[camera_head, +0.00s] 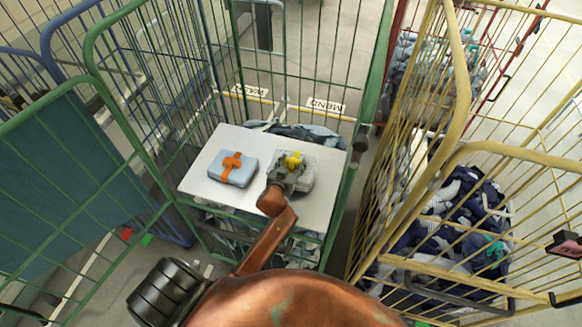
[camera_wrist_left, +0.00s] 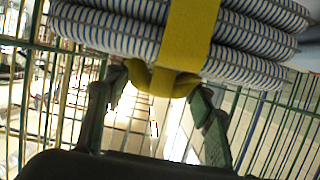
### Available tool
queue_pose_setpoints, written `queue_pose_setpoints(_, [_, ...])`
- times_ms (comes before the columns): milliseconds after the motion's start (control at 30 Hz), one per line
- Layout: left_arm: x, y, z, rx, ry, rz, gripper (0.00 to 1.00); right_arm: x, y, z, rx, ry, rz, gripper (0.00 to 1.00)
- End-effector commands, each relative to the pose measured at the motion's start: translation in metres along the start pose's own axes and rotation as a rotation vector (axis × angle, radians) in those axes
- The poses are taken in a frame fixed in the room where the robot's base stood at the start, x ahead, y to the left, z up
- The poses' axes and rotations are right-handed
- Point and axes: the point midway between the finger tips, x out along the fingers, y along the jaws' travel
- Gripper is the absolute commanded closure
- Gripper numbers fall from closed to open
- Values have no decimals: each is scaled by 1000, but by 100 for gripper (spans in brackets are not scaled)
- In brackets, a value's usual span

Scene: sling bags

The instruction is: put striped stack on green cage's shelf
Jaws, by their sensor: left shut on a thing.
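The striped stack (camera_head: 308,177) is a folded grey-looking bundle with a yellow band (camera_head: 293,160). In the left wrist view the striped stack (camera_wrist_left: 110,35) fills the top, showing blue and white stripes and the wide yellow band (camera_wrist_left: 190,40). My left gripper (camera_head: 287,176) is shut on the yellow band, its fingers (camera_wrist_left: 160,85) on either side of a yellow loop. The stack is over the right half of the white shelf (camera_head: 208,178) in the green cage (camera_head: 92,75). I cannot tell whether it touches the shelf. My right gripper is not in view.
A light blue stack with an orange band (camera_head: 246,173) lies on the shelf's left half. A yellow cage (camera_head: 455,150) with dark cloth bundles (camera_head: 465,215) stands close on the right. A blue cage (camera_head: 50,40) stands at the left. Cloth lies below the shelf.

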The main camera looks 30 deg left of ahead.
Motion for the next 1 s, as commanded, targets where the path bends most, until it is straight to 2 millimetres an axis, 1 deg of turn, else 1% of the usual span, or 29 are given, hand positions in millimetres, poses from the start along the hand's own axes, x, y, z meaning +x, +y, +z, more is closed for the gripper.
queue_pose_setpoints(33, [2,0,9,-1,-4,-1,100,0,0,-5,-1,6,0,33])
queue_pose_setpoints(100, [6,-1,18,-1,-3,-3,100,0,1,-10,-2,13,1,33])
queue_pose_setpoints(200, [8,-2,26,-1,-2,-3,100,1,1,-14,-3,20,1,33])
queue_pose_setpoints(567, [9,-2,29,-1,0,-3,100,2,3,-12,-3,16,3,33])
queue_pose_setpoints(600, [10,-2,31,-1,-3,-4,50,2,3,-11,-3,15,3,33])
queue_pose_setpoints(833, [9,-3,30,-1,-3,-4,34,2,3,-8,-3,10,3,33])
queue_pose_setpoints(1000, [9,-3,30,-1,-3,-4,33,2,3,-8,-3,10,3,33])
